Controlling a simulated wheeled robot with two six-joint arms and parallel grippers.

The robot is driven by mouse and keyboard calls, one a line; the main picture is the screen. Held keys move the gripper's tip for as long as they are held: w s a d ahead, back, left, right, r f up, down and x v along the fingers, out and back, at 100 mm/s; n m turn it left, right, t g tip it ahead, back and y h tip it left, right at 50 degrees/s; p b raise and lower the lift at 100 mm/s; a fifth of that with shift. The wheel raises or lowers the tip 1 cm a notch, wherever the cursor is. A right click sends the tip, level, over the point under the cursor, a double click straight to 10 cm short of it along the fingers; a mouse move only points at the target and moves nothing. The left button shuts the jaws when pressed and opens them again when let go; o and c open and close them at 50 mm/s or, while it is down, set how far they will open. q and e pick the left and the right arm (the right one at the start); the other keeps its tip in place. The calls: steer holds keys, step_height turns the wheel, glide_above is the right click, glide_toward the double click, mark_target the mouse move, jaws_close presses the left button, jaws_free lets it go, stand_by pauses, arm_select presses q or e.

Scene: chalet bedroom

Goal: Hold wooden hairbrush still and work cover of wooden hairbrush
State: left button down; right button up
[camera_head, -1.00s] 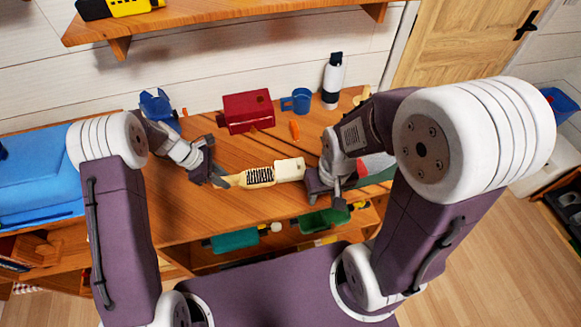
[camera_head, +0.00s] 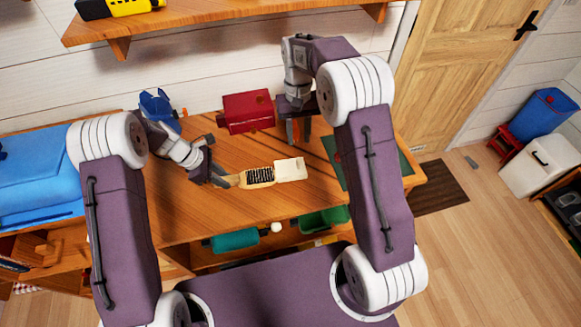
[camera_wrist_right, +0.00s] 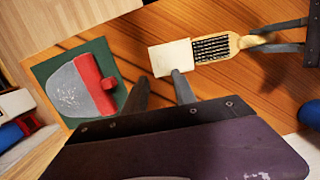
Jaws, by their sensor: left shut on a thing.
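The wooden hairbrush (camera_head: 259,176) lies on the table with its dark bristles facing up. My left gripper (camera_head: 222,180) is shut on its handle; the brush and the left fingers also show in the right wrist view (camera_wrist_right: 211,48). The pale cover (camera_head: 290,169) is at the brush's right end, with bristles exposed beside it; in the right wrist view the cover (camera_wrist_right: 170,57) meets the bristled head. I cannot tell how far it overlaps. My right gripper (camera_head: 298,138) is open and empty behind the cover, its two fingers apart in the wrist view.
A red box (camera_head: 247,112) stands behind the brush, close to my right gripper. A blue object (camera_head: 157,104) is at the back left. A green mat (camera_wrist_right: 48,72) holds a red and grey tool (camera_wrist_right: 80,88). The table in front of the brush is clear.

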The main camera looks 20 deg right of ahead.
mark_target(299, 161)
steer(key=f, duration=0.3)
steer(key=s+f, duration=0.1)
steer(key=f, duration=0.6)
steer(key=shift+s+a, duration=0.1)
steer(key=shift+s, duration=0.2)
jaws_close()
